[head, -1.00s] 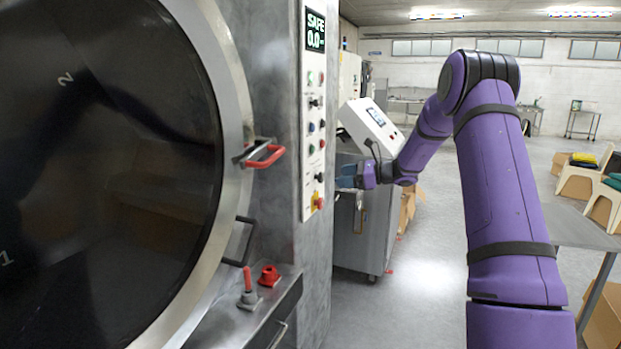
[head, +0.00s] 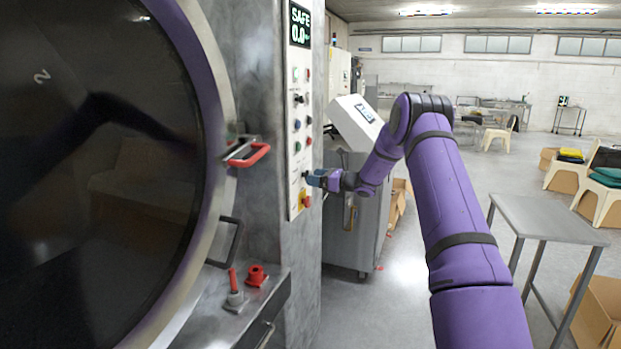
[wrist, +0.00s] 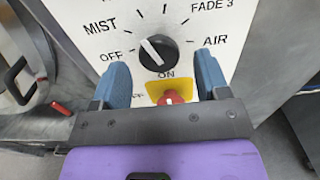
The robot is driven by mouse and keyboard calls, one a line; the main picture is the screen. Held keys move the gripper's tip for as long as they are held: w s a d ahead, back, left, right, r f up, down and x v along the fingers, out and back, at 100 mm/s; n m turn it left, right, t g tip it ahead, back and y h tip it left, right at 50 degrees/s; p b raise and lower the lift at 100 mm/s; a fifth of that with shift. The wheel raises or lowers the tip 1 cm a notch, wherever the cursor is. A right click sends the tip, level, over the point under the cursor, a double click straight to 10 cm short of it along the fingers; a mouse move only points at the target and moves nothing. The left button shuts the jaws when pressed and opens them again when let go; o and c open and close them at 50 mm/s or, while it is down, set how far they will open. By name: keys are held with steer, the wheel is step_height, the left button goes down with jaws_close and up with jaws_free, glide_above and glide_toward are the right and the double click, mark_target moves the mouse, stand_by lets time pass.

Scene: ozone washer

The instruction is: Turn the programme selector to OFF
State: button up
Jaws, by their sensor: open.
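The programme selector (wrist: 158,52) is a round black knob with a white pointer on a white panel (wrist: 85,40). My gripper (wrist: 161,58) is open, with one blue finger on each side of the knob. A gap shows between each finger and the knob in this view; how deep the fingers reach is hard to tell. In the head view my gripper (head: 316,178) is at the lower part of the panel and largely hides the selector.
A red stop button on a yellow plate (wrist: 170,89) sits just below the selector, between the fingers. Other knobs and buttons line the panel above. A round door with a red handle (head: 249,155) is left. A grey cabinet (head: 352,235) stands close behind my gripper.

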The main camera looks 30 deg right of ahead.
steer(key=shift+x, duration=1.1)
steer(key=c, duration=0.9)
steer(key=shift+n, duration=0.4)
steer(key=shift+d+n, duration=0.1)
steer(key=shift+n, duration=7.5)
